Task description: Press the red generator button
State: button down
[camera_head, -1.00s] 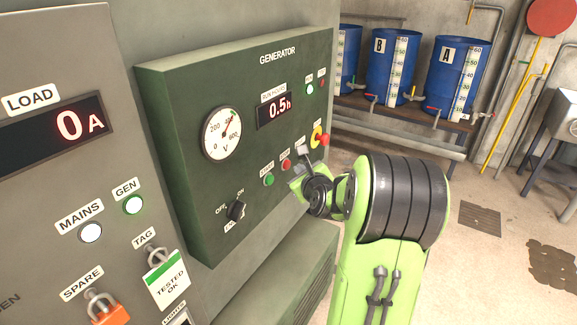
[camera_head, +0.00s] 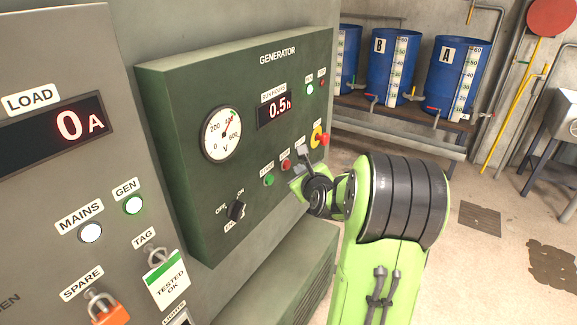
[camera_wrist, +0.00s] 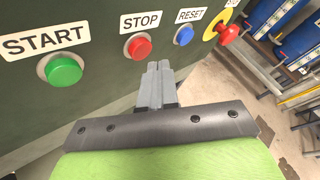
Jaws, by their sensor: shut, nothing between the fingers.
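The red STOP button (camera_wrist: 139,47) is on the green generator panel (camera_head: 180,90), between the green START button (camera_wrist: 61,70) and the blue RESET button (camera_wrist: 183,36). In the head view the red button (camera_head: 286,164) shows just left of my gripper (camera_head: 301,150). In the wrist view my gripper (camera_wrist: 158,68) is shut and empty. Its fingertips appear just below and right of the red button in the picture; I cannot tell whether they touch the panel. A red mushroom button (camera_wrist: 228,33) on a yellow base is further right.
The OFF/ON knob (camera_head: 236,210) sits low on the panel. A grey cabinet (camera_head: 60,170) with a padlock and tag stands at left. Blue drums (camera_head: 452,75) stand on a rack at the back right. The floor at right is mostly clear.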

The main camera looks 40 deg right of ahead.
jog(key=shift+w, duration=0.1)
jog(key=shift+w+a, duration=0.15)
jog(key=shift+w, duration=0.2)
jog(key=shift+w+a+p, duration=0.1)
jog(key=shift+w+p, duration=0.3)
jog(key=shift+p, duration=0.05)
dwell(0.4)
dwell(0.4)
jog(key=shift+s+d, duration=0.2)
jog(key=shift+s, duration=0.65)
jog(key=shift+b, duration=0.3)
jog(key=s, duration=0.2)
jog(key=s+d+b, duration=0.1)
jog(key=s, duration=0.1)
jog(key=shift+s+d, duration=0.2)
jog(key=shift+s, duration=0.15)
